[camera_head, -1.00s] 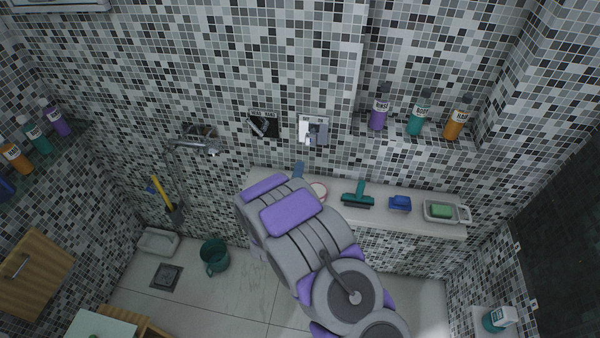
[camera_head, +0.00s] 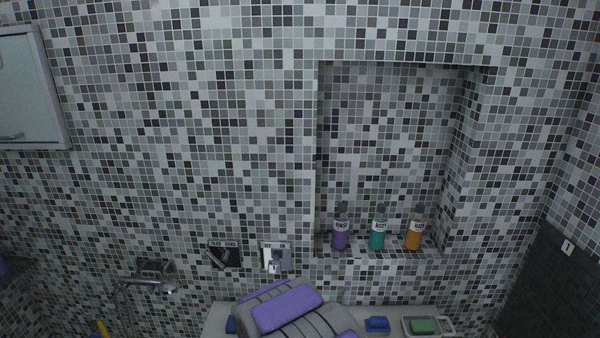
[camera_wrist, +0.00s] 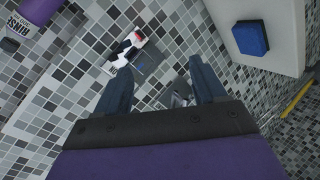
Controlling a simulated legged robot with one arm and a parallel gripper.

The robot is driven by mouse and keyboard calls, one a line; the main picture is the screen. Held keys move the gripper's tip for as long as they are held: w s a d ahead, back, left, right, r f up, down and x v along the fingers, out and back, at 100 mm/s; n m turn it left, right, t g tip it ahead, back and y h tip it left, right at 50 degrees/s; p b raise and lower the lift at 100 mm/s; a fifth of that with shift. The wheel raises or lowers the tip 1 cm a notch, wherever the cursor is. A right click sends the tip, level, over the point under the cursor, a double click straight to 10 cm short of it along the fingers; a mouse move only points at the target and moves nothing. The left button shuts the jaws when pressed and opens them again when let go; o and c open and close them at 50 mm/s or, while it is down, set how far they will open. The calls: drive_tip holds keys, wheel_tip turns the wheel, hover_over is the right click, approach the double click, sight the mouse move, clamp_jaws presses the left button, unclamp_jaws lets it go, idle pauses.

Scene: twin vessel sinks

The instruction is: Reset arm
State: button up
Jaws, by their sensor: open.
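My gripper (camera_wrist: 162,88) shows in the wrist view with its two dark fingers spread apart and nothing between them. Beyond the fingers are the tiled wall, a white-and-black wall fitting (camera_wrist: 137,50) and a metal fitting (camera_wrist: 178,95). In the head view, my purple and grey arm (camera_head: 290,308) rises from the bottom edge in front of the ledge. My gripper itself is hidden in the head view.
A niche holds a purple bottle (camera_head: 340,232), a teal bottle (camera_head: 377,232) and an orange bottle (camera_head: 414,233). The ledge (camera_head: 213,325) carries a blue sponge (camera_head: 376,325) and a dish with green soap (camera_head: 422,326). A shower tap (camera_head: 150,284) and a cabinet (camera_head: 30,85) are at left.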

drive_tip(key=s+d+r+m+g+b, duration=0.2)
drive_tip(key=s+d+m+g, duration=0.2)
drive_tip(key=s, duration=1.1)
drive_tip(key=s+d+r+m+g+b, duration=0.3)
drive_tip(key=s+d, duration=0.6)
drive_tip(key=s, duration=0.6)
drive_tip(key=s+d+r+m+g+b, duration=0.2)
drive_tip(key=s+d+m+g, duration=0.3)
drive_tip(key=s, duration=1)
drive_tip(key=d+r+g, duration=0.1)
drive_tip(key=d+g, duration=0.1)
drive_tip(key=shift+s+d+r, duration=0.25)
drive_tip(key=shift+s+d, duration=0.1)
